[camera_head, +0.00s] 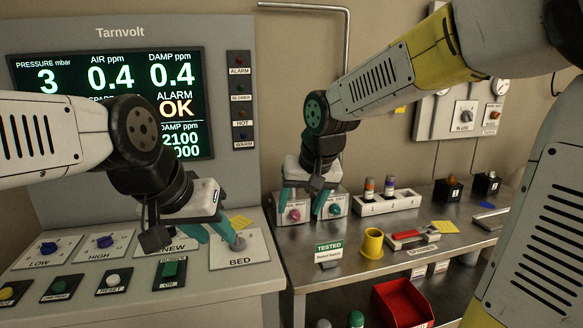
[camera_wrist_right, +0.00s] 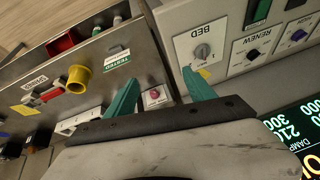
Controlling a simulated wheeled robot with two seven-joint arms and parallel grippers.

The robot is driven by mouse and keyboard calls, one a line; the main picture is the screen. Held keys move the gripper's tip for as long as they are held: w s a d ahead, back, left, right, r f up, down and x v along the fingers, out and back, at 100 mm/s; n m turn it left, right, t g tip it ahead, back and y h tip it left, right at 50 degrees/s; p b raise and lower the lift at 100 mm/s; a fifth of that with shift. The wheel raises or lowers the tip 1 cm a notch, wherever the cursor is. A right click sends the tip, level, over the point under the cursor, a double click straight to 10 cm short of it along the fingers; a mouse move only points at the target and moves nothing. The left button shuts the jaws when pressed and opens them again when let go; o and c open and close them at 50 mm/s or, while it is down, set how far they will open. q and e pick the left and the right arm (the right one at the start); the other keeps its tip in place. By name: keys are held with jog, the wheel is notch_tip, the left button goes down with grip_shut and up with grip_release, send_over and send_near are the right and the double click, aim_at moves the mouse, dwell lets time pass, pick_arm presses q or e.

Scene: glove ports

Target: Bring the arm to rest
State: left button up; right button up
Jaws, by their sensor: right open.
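My right gripper (camera_head: 302,203) hangs in front of the small knob boxes at the left of the steel bench. Its two teal fingers are spread, with nothing between them; they also show wide apart in the right wrist view (camera_wrist_right: 158,95). A pink knob (camera_head: 295,214) sits behind and between the fingers in the head view. My left gripper (camera_head: 217,238) is over the console near the grey BED knob (camera_head: 238,243). Its teal fingers look apart and hold nothing visible. In the right wrist view, the BED knob (camera_wrist_right: 203,51) stands clear of any gripper.
The sloped console (camera_head: 60,262) with knobs and buttons is at left, under a display (camera_head: 110,75). The bench (camera_head: 300,240) holds a yellow cup (camera_head: 372,243), a red-handled tool (camera_head: 405,238) and a white rack (camera_head: 387,203). A red bin (camera_head: 402,303) is below.

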jog(key=s+d+r+m+t, duration=0.1)
jog(key=s+d+r, duration=0.1)
jog(key=s+d, duration=1.1)
jog(key=shift+s+r+t, duration=0.4)
jog(key=shift+s, duration=0.7)
